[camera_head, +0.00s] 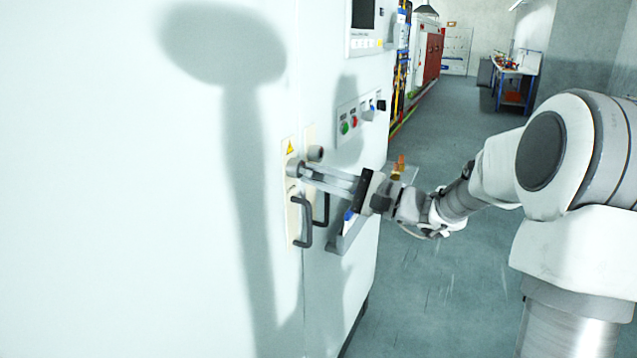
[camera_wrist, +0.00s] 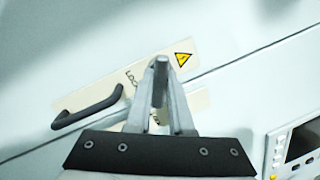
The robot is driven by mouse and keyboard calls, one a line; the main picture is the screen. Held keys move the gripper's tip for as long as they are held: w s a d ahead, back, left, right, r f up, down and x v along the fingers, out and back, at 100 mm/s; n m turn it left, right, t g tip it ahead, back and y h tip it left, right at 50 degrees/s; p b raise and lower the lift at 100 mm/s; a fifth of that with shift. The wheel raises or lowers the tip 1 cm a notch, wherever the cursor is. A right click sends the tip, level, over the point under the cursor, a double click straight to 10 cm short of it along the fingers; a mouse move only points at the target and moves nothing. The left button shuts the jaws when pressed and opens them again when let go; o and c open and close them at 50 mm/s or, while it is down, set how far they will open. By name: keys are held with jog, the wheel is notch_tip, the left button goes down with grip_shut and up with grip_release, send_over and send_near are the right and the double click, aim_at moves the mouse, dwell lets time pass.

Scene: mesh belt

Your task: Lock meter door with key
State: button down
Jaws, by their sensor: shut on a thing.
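The meter door (camera_head: 225,190) is a large white panel, closed flush along its seam. A cream lock plate (camera_head: 292,215) on its edge carries a yellow warning triangle, a grey round lock part (camera_head: 293,168) and a dark handle (camera_head: 304,222). My gripper (camera_head: 303,171) reaches in from the right with its fingertips at that lock part. In the wrist view my gripper (camera_wrist: 160,88) is shut on a small grey piece, apparently the key (camera_wrist: 160,68), in front of the plate beside the partly covered "LOC" lettering. The keyhole and how deep the key sits are hidden.
A second handle (camera_head: 322,210) and a round dark knob (camera_head: 316,153) are on the neighbouring panel, close to my fingers. Open floor (camera_head: 440,285) lies to the right.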

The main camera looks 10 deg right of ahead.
jog(key=shift+s+a+n+g+b, duration=0.1)
jog(key=shift+a+n+g+b, duration=0.1)
jog(key=shift+n+b, duration=0.5)
jog(key=shift+s+a+n+g+b, duration=0.1)
jog(key=shift+n+g+b, duration=0.1)
jog(key=shift+n+b, duration=0.45)
jog(key=shift+w+f+b, duration=0.1)
jog(key=shift+f+b, duration=0.1)
jog(key=shift+b, duration=0.3)
jog(key=shift+d+n+g+b, duration=0.1)
jog(key=shift+n+g+b, duration=0.2)
jog(key=shift+n+b, duration=1.6)
jog(key=shift+r+b, duration=0.15)
jog(key=shift+b, duration=0.45)
jog(key=c, duration=0.7)
grip_release()
jog(key=shift+c, duration=0.2)
